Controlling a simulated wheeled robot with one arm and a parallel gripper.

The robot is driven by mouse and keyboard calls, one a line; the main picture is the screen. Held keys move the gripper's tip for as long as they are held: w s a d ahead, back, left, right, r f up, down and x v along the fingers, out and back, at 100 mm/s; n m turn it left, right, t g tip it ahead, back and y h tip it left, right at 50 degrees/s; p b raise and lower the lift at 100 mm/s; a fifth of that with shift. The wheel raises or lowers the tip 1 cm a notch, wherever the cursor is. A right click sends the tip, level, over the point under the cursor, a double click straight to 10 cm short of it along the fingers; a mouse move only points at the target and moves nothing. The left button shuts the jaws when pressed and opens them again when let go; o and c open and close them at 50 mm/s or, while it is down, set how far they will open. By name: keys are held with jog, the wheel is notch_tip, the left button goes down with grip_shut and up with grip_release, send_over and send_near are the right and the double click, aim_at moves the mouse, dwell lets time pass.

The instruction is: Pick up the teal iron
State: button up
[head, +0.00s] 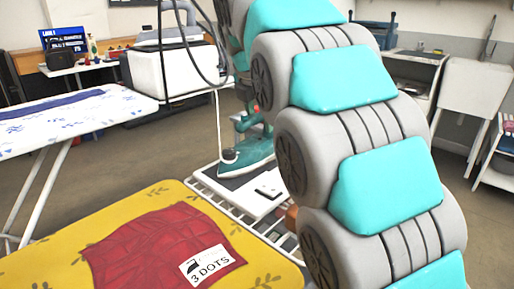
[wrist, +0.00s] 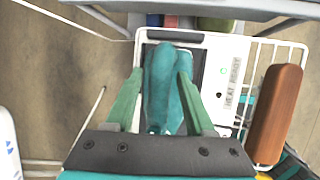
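The teal iron (head: 247,165) sits on a dark pad on a white rest (head: 262,200) beside the yellow ironing board. In the wrist view the iron (wrist: 163,85) lies between the two green fingers of my gripper (wrist: 160,72). The fingers are spread, with a narrow gap showing at the left one. The right finger is very close to the iron or overlaps it; I cannot tell if it touches. In the head view my gripper (head: 246,118) is just above the iron, partly hidden by my arm.
A wire rack (wrist: 265,60) surrounds the rest, with a brown wooden handle (wrist: 274,115) at right. A yellow board (head: 60,260) carries red cloth (head: 150,245) and a "3 DOTS" card (head: 206,265). A white patterned board (head: 60,120) stands at left. A hanging cable (head: 218,100) runs near the iron.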

grip_shut()
jog(key=shift+r, duration=0.15)
dwell(0.6)
